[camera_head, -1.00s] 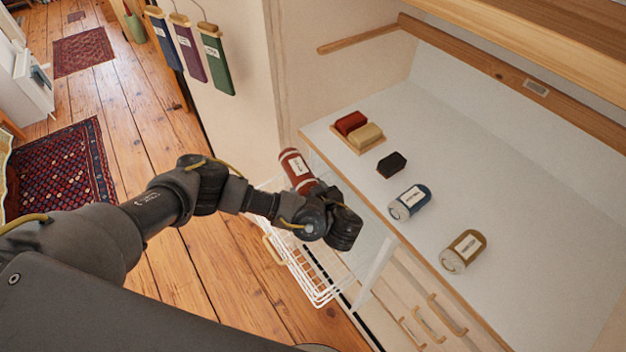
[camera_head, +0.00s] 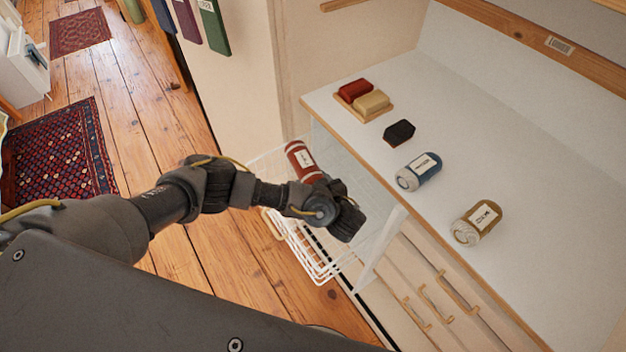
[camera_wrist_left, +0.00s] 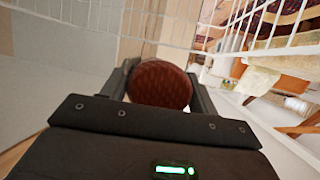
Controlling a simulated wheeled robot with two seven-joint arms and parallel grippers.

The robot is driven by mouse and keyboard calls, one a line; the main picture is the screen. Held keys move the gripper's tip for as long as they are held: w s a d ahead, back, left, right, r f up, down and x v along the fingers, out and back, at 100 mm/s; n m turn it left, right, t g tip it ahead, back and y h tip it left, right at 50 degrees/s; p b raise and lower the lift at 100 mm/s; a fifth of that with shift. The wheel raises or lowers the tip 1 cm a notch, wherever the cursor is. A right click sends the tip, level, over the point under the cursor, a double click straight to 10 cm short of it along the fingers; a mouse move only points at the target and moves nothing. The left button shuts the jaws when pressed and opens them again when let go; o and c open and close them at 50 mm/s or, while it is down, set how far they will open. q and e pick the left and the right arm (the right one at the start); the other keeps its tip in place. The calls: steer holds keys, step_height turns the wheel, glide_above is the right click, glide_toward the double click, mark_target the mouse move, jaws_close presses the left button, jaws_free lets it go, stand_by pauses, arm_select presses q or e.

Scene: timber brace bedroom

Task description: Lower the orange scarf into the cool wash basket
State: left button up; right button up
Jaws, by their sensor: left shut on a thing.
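My left gripper (camera_head: 322,184) is shut on a rust-red rolled cloth with a white label, which I take as the orange scarf (camera_head: 301,160). The scarf's round, ribbed end shows between the fingers in the left wrist view (camera_wrist_left: 160,84). The white wire basket (camera_head: 303,262) is beside the cabinet's left end, under and around the gripper in the head view. Its wires (camera_wrist_left: 95,17) also cross the top of the left wrist view. The scarf overlaps the basket's upper part; how deep it sits is unclear. The basket's label is not readable. My right gripper is not in view.
The white counter (camera_head: 510,150) to the right holds a blue roll (camera_head: 418,171), an ochre roll (camera_head: 477,222), a dark block (camera_head: 399,132) and red and cream blocks on a small tray (camera_head: 388,110). Wooden-handled drawers (camera_head: 425,290) are below. Open floor (camera_head: 130,120) lies left.

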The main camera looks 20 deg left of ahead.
arm_select(q)
steer(key=shift+d, duration=0.35)
steer(key=w+d+b, duration=0.1)
steer(key=d+b, duration=0.3)
steer(key=d, duration=0.3)
steer(key=shift+w+d+b, duration=0.35)
steer(key=shift+d+b, duration=0.05)
stand_by(0.6)
stand_by(0.5)
